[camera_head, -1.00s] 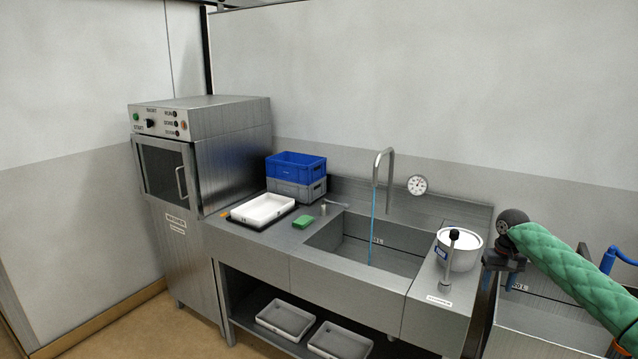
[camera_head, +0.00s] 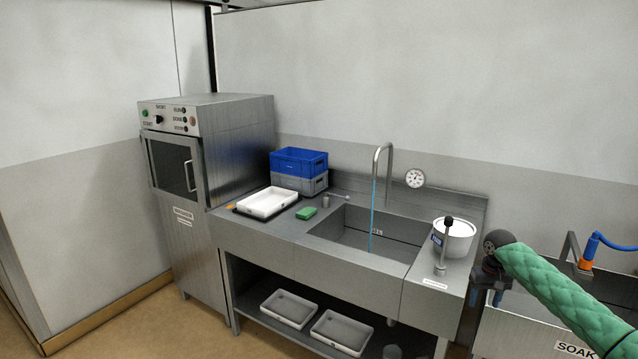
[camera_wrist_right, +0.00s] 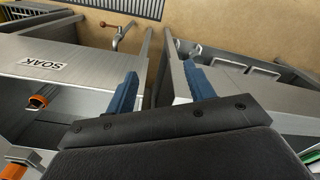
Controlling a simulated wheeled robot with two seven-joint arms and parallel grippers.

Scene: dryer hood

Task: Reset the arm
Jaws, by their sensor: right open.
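My right arm, in a green padded sleeve (camera_head: 565,293), comes in from the right in the head view. It ends in a dark wrist, with my right gripper (camera_head: 486,297) hanging down past the right end of the sink counter. In the right wrist view, the two blue fingers of the right gripper (camera_wrist_right: 162,80) stand apart with nothing between them. They are over the gap between the soak sink and the counter, with the floor below. My left gripper is not in view.
The steel counter (camera_head: 265,237) holds a white tray (camera_head: 268,202), blue crate (camera_head: 299,162), green sponge (camera_head: 306,213) and white pot (camera_head: 458,238). A hood machine (camera_head: 235,150) stands left. The soak sink (camera_wrist_right: 85,50) is close beside the right gripper. A tap (camera_wrist_right: 122,32) shows beyond it.

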